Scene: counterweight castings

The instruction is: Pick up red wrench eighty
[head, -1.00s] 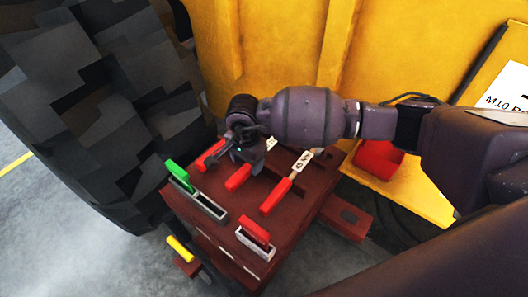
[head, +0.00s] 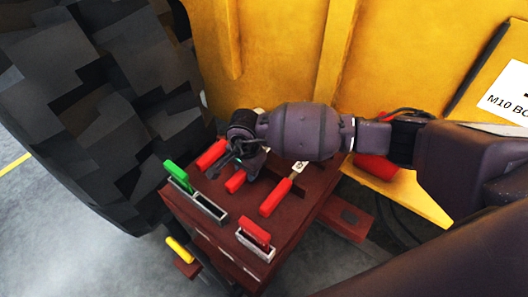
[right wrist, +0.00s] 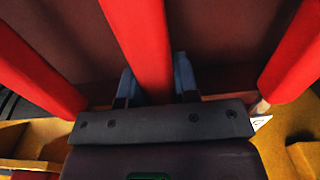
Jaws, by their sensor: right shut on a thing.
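Three red-handled wrenches lie side by side on a dark red bench top: a left one (head: 211,154), a middle one (head: 236,181) and a right one (head: 276,197). The right one has a white label on its shank, too small to read. My right gripper (head: 246,166) is down at the middle wrench. In the right wrist view, the middle red handle (right wrist: 140,40) runs between the two blue-grey fingers, and the gripper is shut on it. The handles on either side are clear of the fingers. The middle wrench's label is hidden. My left gripper is not in view.
A green-handled piece (head: 177,173) and a red-handled piece (head: 254,231) sit in grey frames at the front. A yellow handle (head: 180,249) hangs below. A red bin (head: 375,168) is partly behind my arm. A large tire (head: 90,100) and yellow machine wall (head: 290,50) close the back.

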